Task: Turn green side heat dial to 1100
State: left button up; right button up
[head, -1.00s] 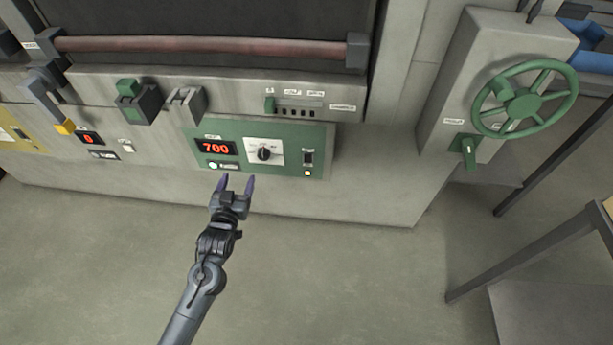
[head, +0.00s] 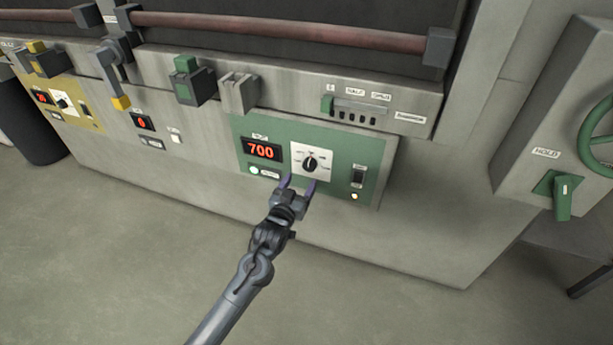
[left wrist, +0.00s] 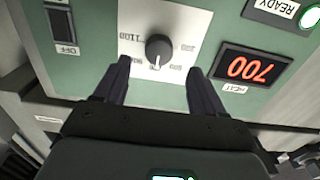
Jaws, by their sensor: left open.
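The green panel (head: 236,130) on the front of the grey housing carries the heat dial (head: 310,162), a black round knob on a white plate. A red display (head: 262,151) left of the dial reads 700. My left gripper (head: 298,184) is open and empty, just below and in front of the dial. In the left wrist view, which is upside down, the dial (left wrist: 159,49) sits between and beyond the two fingertips (left wrist: 160,72), apart from them. A label reading 1100 is on the plate beside the knob. My right gripper is not in view.
A black switch (head: 357,176) with a lit lamp below it is right of the dial. A green slider (head: 327,104) sits above the panel. A yellow panel (head: 75,104) is at the far left, and a green lever (head: 563,195) at the right. The floor in front is clear.

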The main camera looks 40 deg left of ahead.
aim_at(308, 168)
pick_arm(q)
jog(key=b+x, duration=0.2)
jog(key=x, duration=0.2)
jog(key=shift+w+a+f, duration=0.1)
jog(key=shift+w, duration=0.3)
jog(key=shift+w+a, duration=0.25)
jog(key=shift+w, duration=0.25)
